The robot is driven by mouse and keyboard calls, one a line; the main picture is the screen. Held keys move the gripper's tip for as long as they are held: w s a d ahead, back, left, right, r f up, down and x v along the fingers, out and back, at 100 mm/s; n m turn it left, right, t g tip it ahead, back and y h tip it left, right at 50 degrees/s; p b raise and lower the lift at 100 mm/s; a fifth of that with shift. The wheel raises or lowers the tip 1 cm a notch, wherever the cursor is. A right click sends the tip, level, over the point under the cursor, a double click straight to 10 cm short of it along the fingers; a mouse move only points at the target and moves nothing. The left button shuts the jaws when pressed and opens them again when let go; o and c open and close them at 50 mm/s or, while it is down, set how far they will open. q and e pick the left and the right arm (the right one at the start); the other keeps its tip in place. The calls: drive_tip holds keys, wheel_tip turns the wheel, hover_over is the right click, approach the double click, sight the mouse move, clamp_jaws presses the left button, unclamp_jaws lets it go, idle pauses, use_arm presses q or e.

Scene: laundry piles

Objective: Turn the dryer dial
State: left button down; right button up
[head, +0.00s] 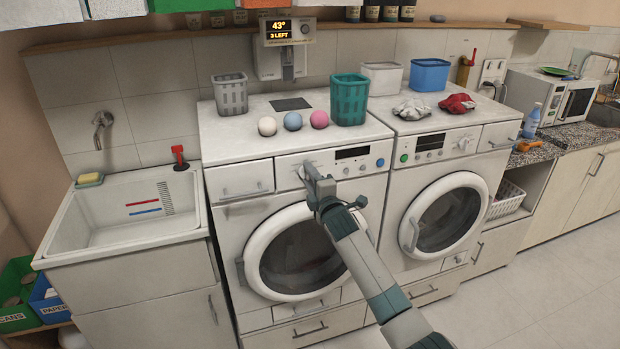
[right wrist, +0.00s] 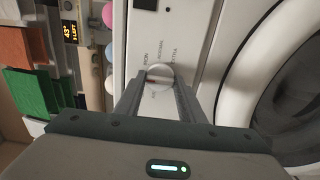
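Two white front-loading machines stand side by side, a left one (head: 232,228) and a right one (head: 405,185); I cannot tell from labels which is the dryer. My right gripper (head: 308,172) is at the control panel of the left machine. In the right wrist view its two fingers (right wrist: 160,80) stand on either side of a round white dial (right wrist: 159,75) with a red mark, and the dial fills the gap between the tips. In the head view the gripper mostly hides this dial. The right machine has its own dial (head: 466,144). My left gripper is out of view.
Three balls, a grey basket (head: 230,94) and a teal basket (head: 349,99) stand on the left machine. Grey and red cloths and two tubs lie on the right one. A lit display (head: 279,30) reads 43° and 3 LEFT. A sink (head: 125,215) is at left.

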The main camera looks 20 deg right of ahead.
drive_tip(key=shift+m, duration=0.3)
drive_tip(key=shift+f+m, duration=0.1)
drive_tip(key=shift+m, duration=7.5)
drive_tip(key=o, duration=1)
drive_tip(key=shift+o, duration=0.2)
drive_tip(key=shift+s, duration=0.1)
drive_tip(key=s+b, duration=0.3)
drive_tip(key=s, duration=1.4)
drive_tip(key=shift+d+b, duration=0.3)
drive_tip(key=shift+b, duration=0.05)
